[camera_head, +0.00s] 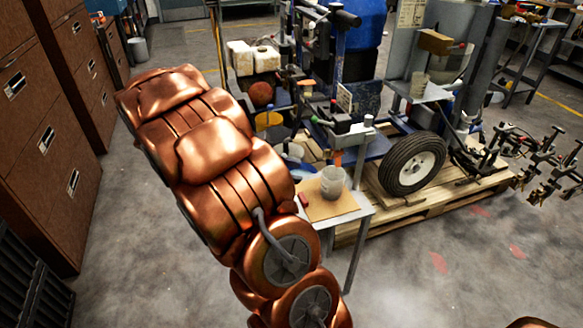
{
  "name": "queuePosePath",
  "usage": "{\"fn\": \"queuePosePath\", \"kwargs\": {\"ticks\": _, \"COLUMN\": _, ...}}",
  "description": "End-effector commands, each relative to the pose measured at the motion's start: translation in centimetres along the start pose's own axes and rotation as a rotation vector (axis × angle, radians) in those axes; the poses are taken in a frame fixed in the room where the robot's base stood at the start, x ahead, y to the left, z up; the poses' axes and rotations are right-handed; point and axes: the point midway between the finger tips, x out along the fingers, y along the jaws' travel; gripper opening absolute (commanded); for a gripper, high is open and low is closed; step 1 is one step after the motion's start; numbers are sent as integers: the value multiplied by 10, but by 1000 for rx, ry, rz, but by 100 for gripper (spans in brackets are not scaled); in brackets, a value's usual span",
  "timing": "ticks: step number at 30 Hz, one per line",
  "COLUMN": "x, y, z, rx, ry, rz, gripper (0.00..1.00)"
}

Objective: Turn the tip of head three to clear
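The line striper (372,150) stands on a wooden pallet, with a black tyre and a blue tank. Several small spray heads with brass-coloured lower parts (545,172) hang from a dark bar at the far right, beyond the wheel. They are small in the picture; I cannot tell which one is head three or how its tip is turned. My copper-coloured arm (215,135) fills the left middle of the view, well to the left of the heads. My gripper does not show.
A small side table (350,208) holds a cup (332,182) on a brown board, in front of the striper. The pallet (430,200) juts out below the wheel. Brown drawer cabinets (45,130) line the left. Grey floor (450,270) is open at the front right.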

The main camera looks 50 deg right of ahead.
Motion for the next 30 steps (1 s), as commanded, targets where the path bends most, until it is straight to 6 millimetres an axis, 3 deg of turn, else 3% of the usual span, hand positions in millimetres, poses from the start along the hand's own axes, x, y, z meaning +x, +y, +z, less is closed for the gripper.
{"fn": "queuePosePath", "kwargs": {"ticks": 1, "x": 9, "y": 10, "z": -13, "rx": -28, "ry": -37, "rz": 17, "gripper": 36}}
{"fn": "queuePosePath", "kwargs": {"ticks": 12, "x": 47, "y": 84, "z": -77, "rx": -230, "ry": -277, "rz": 156, "gripper": 36}}
{"fn": "queuePosePath", "kwargs": {"ticks": 18, "x": 61, "y": 108, "z": -106, "rx": -310, "ry": -359, "rz": 205, "gripper": 36}}
{"fn": "queuePosePath", "kwargs": {"ticks": 23, "x": 64, "y": 116, "z": -116, "rx": -337, "ry": -386, "rz": 224, "gripper": 36}}
{"fn": "queuePosePath", "kwargs": {"ticks": 30, "x": 75, "y": 120, "z": -113, "rx": -340, "ry": -392, "rz": 225, "gripper": 36}}
